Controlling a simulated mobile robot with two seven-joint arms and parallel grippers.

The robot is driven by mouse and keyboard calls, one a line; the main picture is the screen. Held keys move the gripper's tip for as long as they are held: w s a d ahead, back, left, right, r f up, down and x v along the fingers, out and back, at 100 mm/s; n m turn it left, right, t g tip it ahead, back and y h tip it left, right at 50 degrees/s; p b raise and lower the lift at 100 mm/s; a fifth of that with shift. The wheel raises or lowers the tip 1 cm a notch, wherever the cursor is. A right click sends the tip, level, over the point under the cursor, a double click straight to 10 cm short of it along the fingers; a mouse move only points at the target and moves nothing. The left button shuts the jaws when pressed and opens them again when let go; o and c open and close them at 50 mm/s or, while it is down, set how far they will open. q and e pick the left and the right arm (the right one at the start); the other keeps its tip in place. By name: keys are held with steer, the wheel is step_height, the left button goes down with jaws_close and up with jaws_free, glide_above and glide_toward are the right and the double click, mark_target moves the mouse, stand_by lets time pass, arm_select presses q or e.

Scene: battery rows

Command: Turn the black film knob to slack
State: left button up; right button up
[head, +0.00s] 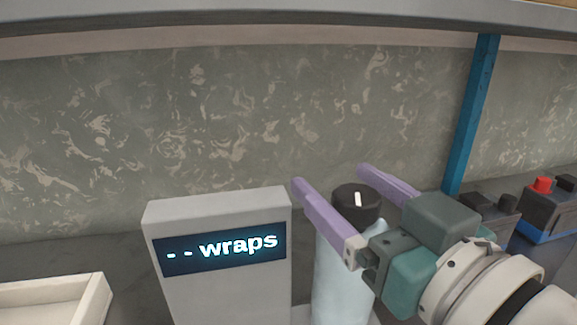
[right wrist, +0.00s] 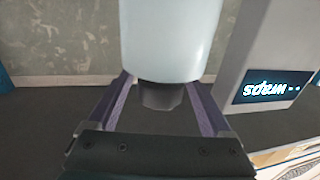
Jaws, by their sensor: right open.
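The black film knob (head: 343,210) with a white pointer line sits on top of a pale blue upright cylinder (head: 335,275). The line points nearly straight away from me, tilted slightly left. My right gripper (head: 331,177) is open, its purple fingers on either side of the knob. In the right wrist view the knob (right wrist: 161,97) shows between the two fingers (right wrist: 160,82), with the cylinder (right wrist: 170,40) beyond it. A gap shows beside the knob there; contact cannot be told in the head view. My left gripper is not in view.
A grey box with a screen (head: 222,250) reading "- - wraps" stands left of the cylinder. A white tray (head: 92,300) is at lower left. A blue post (head: 470,120), a red-button box (head: 545,205) and another dark box (head: 487,208) stand at the right.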

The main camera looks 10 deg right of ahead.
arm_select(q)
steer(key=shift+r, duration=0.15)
arm_select(e)
steer(key=shift+w+a, duration=0.1)
steer(key=shift+w, duration=0.55)
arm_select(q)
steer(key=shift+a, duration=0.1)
arm_select(e)
jaws_close()
arm_select(q)
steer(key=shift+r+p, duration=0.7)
steer(key=shift+p, duration=0.1)
arm_select(e)
steer(key=n+y, duration=0.1)
steer(key=n+g+y, duration=0.1)
steer(key=y, duration=0.2)
steer(key=shift+s+a+r+n+g, duration=0.1)
steer(key=shift+a+n+g, duration=0.2)
steer(key=shift+n, duration=0.1)
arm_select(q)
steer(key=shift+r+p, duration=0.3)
arm_select(e)
steer(key=shift+s+a+n+g+y, duration=0.15)
steer(key=shift+n+g+y, duration=0.3)
steer(key=shift+y, duration=0.25)
steer(key=shift+s+a+n+g+y, duration=0.15)
steer(key=shift+n+g+y, duration=0.2)
steer(key=shift+n+y, duration=0.3)
steer(key=shift+w, duration=0.1)
jaws_free()
